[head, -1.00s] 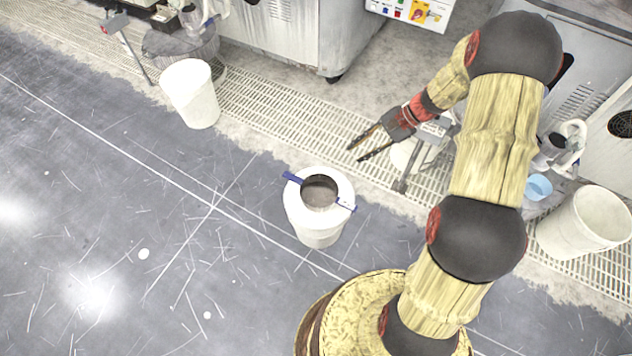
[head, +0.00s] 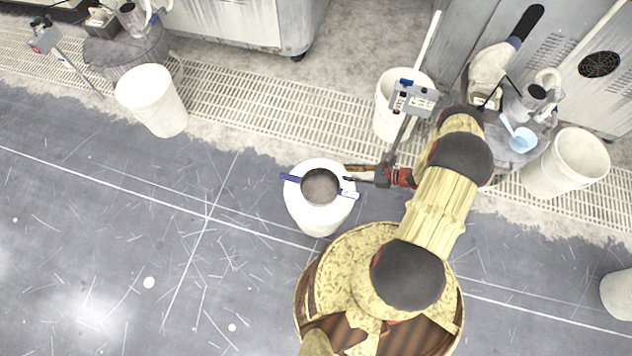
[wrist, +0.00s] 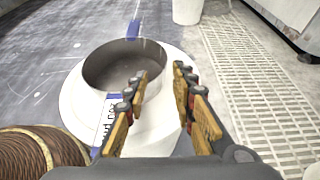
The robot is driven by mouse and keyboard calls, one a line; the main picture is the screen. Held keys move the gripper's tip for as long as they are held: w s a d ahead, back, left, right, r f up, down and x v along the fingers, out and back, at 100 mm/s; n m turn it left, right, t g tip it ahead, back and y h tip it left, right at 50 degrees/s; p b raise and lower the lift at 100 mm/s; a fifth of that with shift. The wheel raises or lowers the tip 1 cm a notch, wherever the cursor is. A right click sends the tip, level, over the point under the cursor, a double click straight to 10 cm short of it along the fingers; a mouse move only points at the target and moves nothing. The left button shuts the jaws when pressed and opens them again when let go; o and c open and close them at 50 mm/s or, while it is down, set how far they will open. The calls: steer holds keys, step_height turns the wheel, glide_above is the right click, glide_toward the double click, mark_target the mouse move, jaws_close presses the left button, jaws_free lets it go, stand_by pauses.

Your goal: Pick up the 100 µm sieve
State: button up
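The sieve (head: 320,187) is a round grey-walled ring set in the top of a white bucket (head: 315,217). It has two blue tabs on opposite sides, and the nearer one carries a white label too small to read. In the wrist view the sieve (wrist: 112,66) lies ahead and left of my fingers, with the labelled tab (wrist: 108,118) close to the left finger. My gripper (head: 349,174) is at the right of the bucket rim beside the labelled tab. In the wrist view my gripper (wrist: 160,75) is open, with an empty gap between the fingers.
A white bucket with a pole (head: 385,120) and a grey control box on a stand (head: 415,98) are behind my arm. Another white bucket (head: 150,100) stands at the left and one (head: 565,163) at the right. A floor grate (head: 270,105) runs behind. The floor at left is clear.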

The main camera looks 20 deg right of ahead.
mark_target(326, 172)
steer(key=shift+w+a+f, duration=0.15)
steer(key=shift+a+f, duration=0.15)
steer(key=shift+f, duration=0.05)
steer(key=b+x, duration=0.1)
steer(key=x, duration=0.4)
steer(key=shift+a+b, duration=0.1)
steer(key=shift+b, duration=0.2)
steer(key=shift+b+x, duration=1.05)
steer(key=shift+x, duration=2.05)
steer(key=shift+w, duration=0.1)
steer(key=shift+c, duration=0.9)
steer(key=c, duration=0.4)
jaws_close()
